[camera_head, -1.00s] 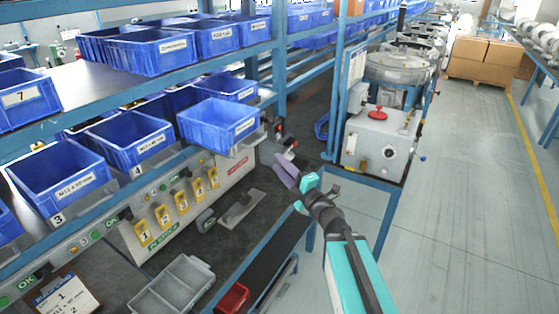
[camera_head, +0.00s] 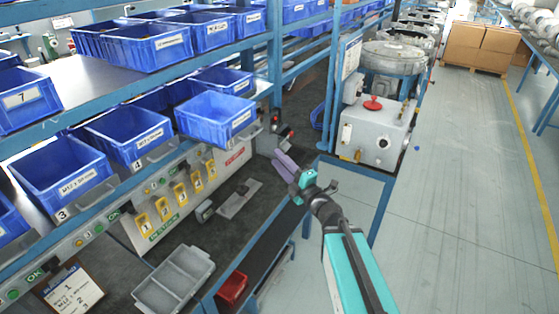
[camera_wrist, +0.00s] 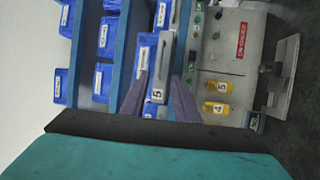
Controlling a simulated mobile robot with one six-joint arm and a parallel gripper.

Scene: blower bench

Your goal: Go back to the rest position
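My gripper (camera_head: 283,168) is stretched out over the bench, to the right of the front blue bin (camera_head: 216,117) on the lower shelf. Its two purple fingers stand apart with nothing between them. My teal arm comes in from the bottom right of the head view.
Blue bins fill the shelves at left, above a panel with yellow numbered tags (camera_head: 181,195). A grey tray (camera_head: 174,279) and a red bin (camera_head: 232,288) lie at the front. A grey machine (camera_head: 372,132) stands behind my arm. The right floor is clear.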

